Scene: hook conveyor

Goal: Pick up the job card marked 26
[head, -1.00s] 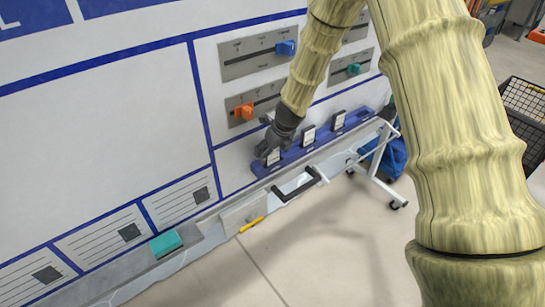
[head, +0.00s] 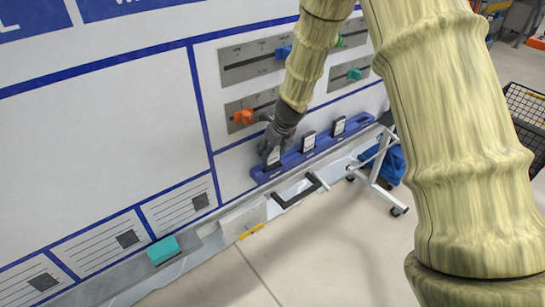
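Three small dark-framed job cards stand in a long blue rack (head: 290,160) at the foot of the white board. The left card (head: 274,158) is at my gripper (head: 268,152), the middle card (head: 308,143) and the right card (head: 339,127) stand clear of it. The numbers on the cards are too small to read, so I cannot tell which is 26. My dark gripper points down at the left card, with its fingers beside or around it. I cannot tell whether they are closed on it.
Slider panels with an orange knob (head: 242,117), a blue knob (head: 283,52) and a teal knob (head: 354,74) are on the board above the rack. A teal block (head: 163,250), a black handle (head: 297,190) and a yellow marker (head: 251,231) lie below. A white wheeled frame (head: 378,165) stands right.

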